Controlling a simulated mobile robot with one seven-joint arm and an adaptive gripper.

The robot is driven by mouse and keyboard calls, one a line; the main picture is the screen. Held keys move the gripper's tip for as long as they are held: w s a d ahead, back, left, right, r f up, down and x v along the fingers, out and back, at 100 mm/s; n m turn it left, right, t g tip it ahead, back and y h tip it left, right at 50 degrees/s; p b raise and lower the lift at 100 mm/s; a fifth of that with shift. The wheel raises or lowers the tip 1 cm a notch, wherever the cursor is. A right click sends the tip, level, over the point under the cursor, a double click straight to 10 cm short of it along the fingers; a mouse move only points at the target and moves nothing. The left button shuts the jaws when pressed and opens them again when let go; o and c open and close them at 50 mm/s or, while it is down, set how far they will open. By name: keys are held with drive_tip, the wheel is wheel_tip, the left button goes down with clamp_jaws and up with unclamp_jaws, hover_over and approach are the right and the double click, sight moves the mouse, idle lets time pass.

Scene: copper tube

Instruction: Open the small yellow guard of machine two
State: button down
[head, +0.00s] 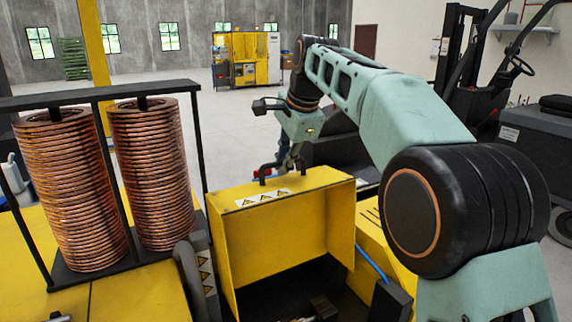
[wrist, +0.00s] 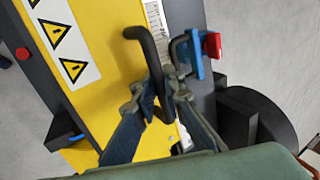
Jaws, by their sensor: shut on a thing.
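The small yellow guard (head: 285,235) stands in the middle of the head view, with warning stickers on its top edge and a dark space visible beneath it. A black bar handle (head: 268,170) sits on its top. My gripper (head: 292,164) reaches this handle from above and behind. In the wrist view, the fingers of my gripper (wrist: 160,95) are closed around the black handle (wrist: 150,45). The yellow guard (wrist: 70,90) with its stickers fills the left of that view. The exact finger contact is partly hidden in the head view.
Copper coils (head: 145,170) stand on a black rack at left. A blue tube (head: 368,260) runs right of the guard. A blue and red part (wrist: 200,52) lies close beside the fingers. A forklift (head: 480,70) stands behind my arm. Open floor lies beyond.

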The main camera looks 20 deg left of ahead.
drive_tip(key=shift+r, duration=0.25)
drive_tip(key=c, duration=2.1)
unclamp_jaws()
drive_tip(key=shift+o, duration=0.4)
drive_tip(key=shift+f, duration=0.1)
drive_tip(key=v, duration=1.2)
